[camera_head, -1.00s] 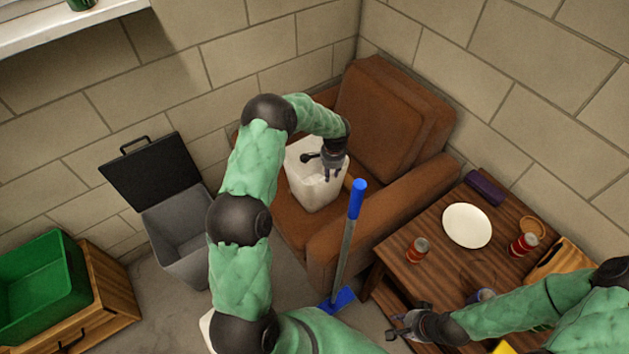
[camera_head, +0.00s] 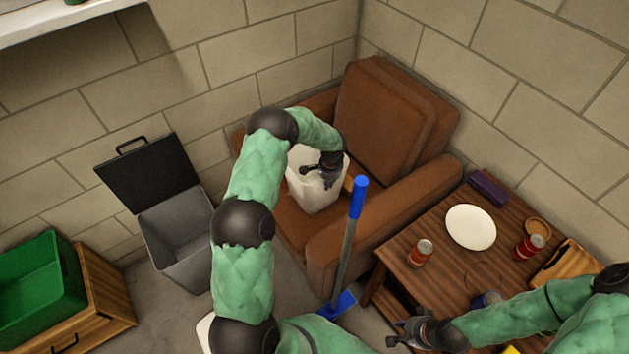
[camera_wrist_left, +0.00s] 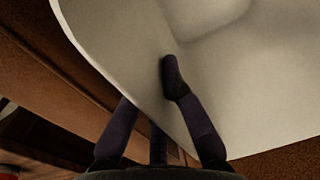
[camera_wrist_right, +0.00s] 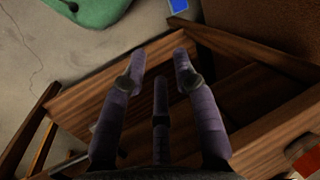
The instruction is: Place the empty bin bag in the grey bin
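The empty bin bag (camera_head: 312,191), a whitish open-topped sack, stands upright on the brown armchair. My left gripper (camera_head: 325,178) is down at the bag's rim. In the left wrist view, one finger is inside the bag (camera_wrist_left: 245,85) and the others pass behind its wall, so the rim lies between them; their tips are hidden, and I cannot tell whether they grip it. The grey bin (camera_head: 178,240) stands on the floor left of the armchair with its dark lid (camera_head: 148,172) up. My right gripper (camera_wrist_right: 158,65) is open and empty beside the wooden table.
The brown armchair (camera_head: 385,120) is in the corner. A blue-handled tool (camera_head: 350,240) stands upright before it. The wooden table (camera_head: 430,225) at right holds a plate (camera_head: 470,227), cans and a purple object. A green crate (camera_head: 40,285) is at far left.

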